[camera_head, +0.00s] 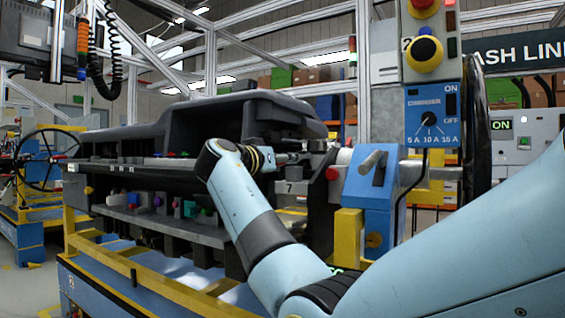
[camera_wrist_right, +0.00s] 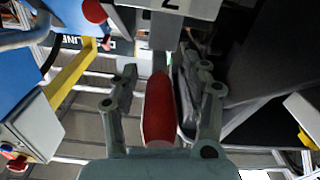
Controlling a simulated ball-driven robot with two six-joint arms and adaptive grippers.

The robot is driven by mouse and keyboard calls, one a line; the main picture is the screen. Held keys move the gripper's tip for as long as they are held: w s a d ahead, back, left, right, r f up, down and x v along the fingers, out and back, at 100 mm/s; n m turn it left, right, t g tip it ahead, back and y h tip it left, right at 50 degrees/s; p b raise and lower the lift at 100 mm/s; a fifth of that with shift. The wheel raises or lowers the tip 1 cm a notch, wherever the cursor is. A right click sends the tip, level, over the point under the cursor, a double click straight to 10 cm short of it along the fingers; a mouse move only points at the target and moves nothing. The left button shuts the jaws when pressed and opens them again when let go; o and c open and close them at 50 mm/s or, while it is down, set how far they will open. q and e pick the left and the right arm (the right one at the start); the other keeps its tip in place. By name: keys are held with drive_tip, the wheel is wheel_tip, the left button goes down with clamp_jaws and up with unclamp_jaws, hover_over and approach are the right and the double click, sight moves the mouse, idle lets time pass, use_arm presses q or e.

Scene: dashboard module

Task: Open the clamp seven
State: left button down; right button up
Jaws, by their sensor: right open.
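The clamp marked 7 (camera_head: 290,188) is at the right end of the dashboard module, just below my right gripper (camera_head: 290,157) in the head view. In the right wrist view the clamp's red handle (camera_wrist_right: 160,112) lies lengthwise between the two fingers of my right gripper (camera_wrist_right: 163,88). The fingers are apart, with a gap on each side of the handle. Part of an upside-down mark shows on the grey clamp plate (camera_wrist_right: 185,8) at the top. In the head view my gripper and wrist hide most of the clamp. My left gripper is in neither view.
The dark dashboard module (camera_head: 150,150) stands left of my arm, with a shelf of small coloured parts (camera_head: 165,212) below. A blue fixture (camera_head: 370,200) with a grey lever and a red knob (camera_head: 332,173) is close on the right. A charger box (camera_head: 432,115) is above it.

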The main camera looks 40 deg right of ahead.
clamp_jaws()
idle(0.3)
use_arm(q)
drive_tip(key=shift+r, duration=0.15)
use_arm(e)
drive_tip(key=shift+r, duration=0.1)
